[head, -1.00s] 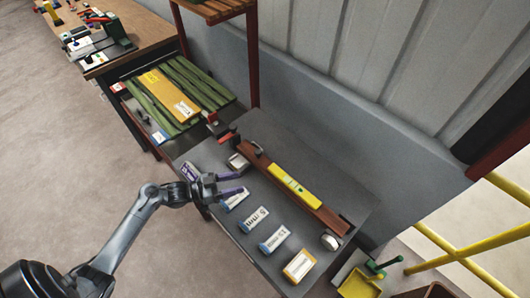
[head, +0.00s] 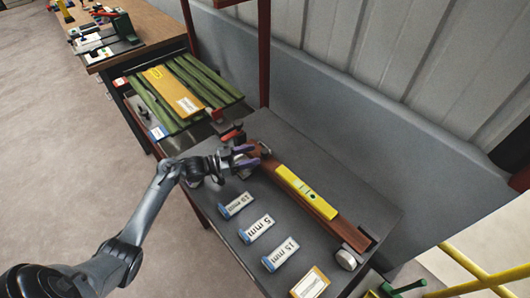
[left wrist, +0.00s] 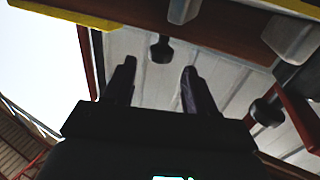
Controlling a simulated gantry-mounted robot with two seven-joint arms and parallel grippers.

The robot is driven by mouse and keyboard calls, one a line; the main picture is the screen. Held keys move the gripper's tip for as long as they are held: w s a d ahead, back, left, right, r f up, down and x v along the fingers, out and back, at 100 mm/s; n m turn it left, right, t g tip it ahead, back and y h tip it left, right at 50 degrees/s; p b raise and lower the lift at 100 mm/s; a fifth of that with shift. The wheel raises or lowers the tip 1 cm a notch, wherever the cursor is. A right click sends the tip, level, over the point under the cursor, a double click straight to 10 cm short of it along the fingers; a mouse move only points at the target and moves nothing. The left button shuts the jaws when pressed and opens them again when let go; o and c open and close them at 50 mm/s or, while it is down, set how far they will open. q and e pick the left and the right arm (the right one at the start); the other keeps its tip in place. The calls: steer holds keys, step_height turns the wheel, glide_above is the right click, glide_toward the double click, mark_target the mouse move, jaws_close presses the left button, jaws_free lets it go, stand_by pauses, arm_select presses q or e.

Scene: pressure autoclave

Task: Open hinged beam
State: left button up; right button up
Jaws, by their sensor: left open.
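The reddish-brown beam (head: 320,207) lies along the grey table, with a yellow level-like bar (head: 307,192) on top. A round grey-white part (head: 348,258) sits at its near right end. My left gripper (head: 248,156) is at the beam's far left end, beside a red and dark fitting (head: 231,136). In the left wrist view its two dark fingers (left wrist: 156,82) are apart with nothing between them. A dark knob (left wrist: 160,48) shows beyond the fingertips, and a brown beam-like piece (left wrist: 215,35) crosses above. Whether the fingers touch the beam is unclear. My right gripper is not seen.
Labelled blocks, among them a "5 mm" one (head: 257,229), lie in a row on the table's front side. Red posts (head: 264,60) and a grey wall (head: 330,85) border the back.

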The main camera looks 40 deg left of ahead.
mark_target(265, 151)
arm_select(q)
steer(key=shift+b+x, duration=0.3)
steer(key=shift+x, duration=2.55)
steer(key=shift+c, duration=0.3)
jaws_close()
